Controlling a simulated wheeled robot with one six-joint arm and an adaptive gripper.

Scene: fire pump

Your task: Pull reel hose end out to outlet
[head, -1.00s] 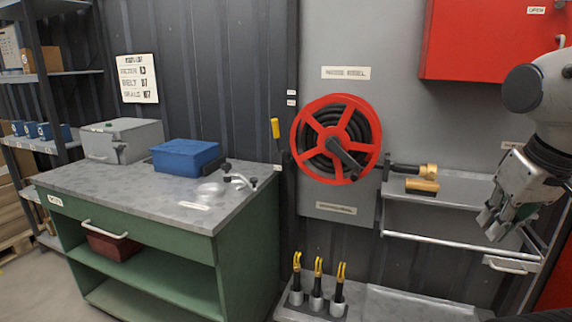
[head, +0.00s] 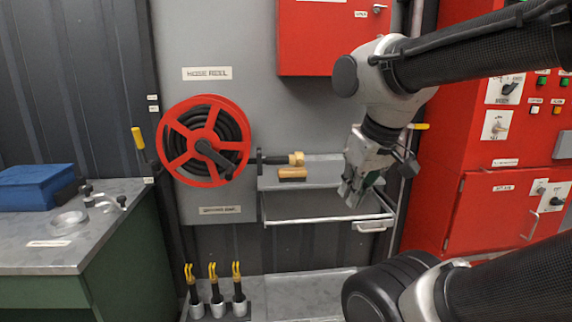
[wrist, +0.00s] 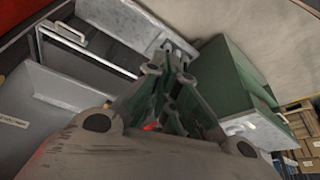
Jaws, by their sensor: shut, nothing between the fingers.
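The red hose reel (head: 165,135) with black hose (head: 231,128) coiled in it hangs on the grey wall panel, in the left half of the head view. A black fitting with a brass-coloured end (head: 296,158) sticks out to the right of the reel, above the shelf. I cannot tell whether it is the hose end or the outlet. My gripper (head: 348,201) is to the right of this fitting, pointing down, apart from it. It is shut and empty. In the wrist view its fingers (wrist: 172,62) are close together.
A tan block (head: 292,174) lies on the metal shelf (head: 325,178), with a rail below. Several yellow-tipped nozzles (head: 214,290) stand low in front. A green workbench (head: 110,262) is at left, red cabinets (head: 495,215) at right. A red box (head: 325,45) hangs above.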

